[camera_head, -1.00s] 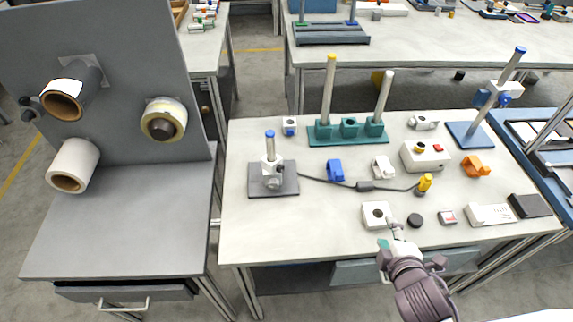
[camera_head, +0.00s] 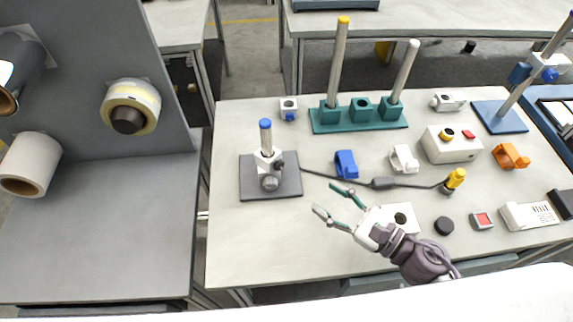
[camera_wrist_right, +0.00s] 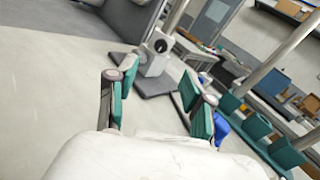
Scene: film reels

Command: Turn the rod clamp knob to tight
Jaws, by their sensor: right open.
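A small stand with a dark grey square base (camera_head: 256,186) and a short blue-capped rod (camera_head: 266,136) stands on the left of the table. A light grey clamp (camera_head: 264,160) sits on the rod, with a round grey knob (camera_head: 270,183) at its front. My right gripper (camera_head: 332,200) is open and empty, to the right of the stand and apart from it. In the right wrist view, the stand's clamp and knob (camera_wrist_right: 160,46) show ahead, between and beyond the open fingers (camera_wrist_right: 158,85). My left gripper is out of view.
A blue clamp (camera_head: 346,164) and a white clamp (camera_head: 404,159) lie right of the stand. A cable (camera_head: 330,175) runs from the stand to a yellow plug (camera_head: 455,179). A teal rack (camera_head: 358,115) holds two tall rods behind. The table's front left is clear.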

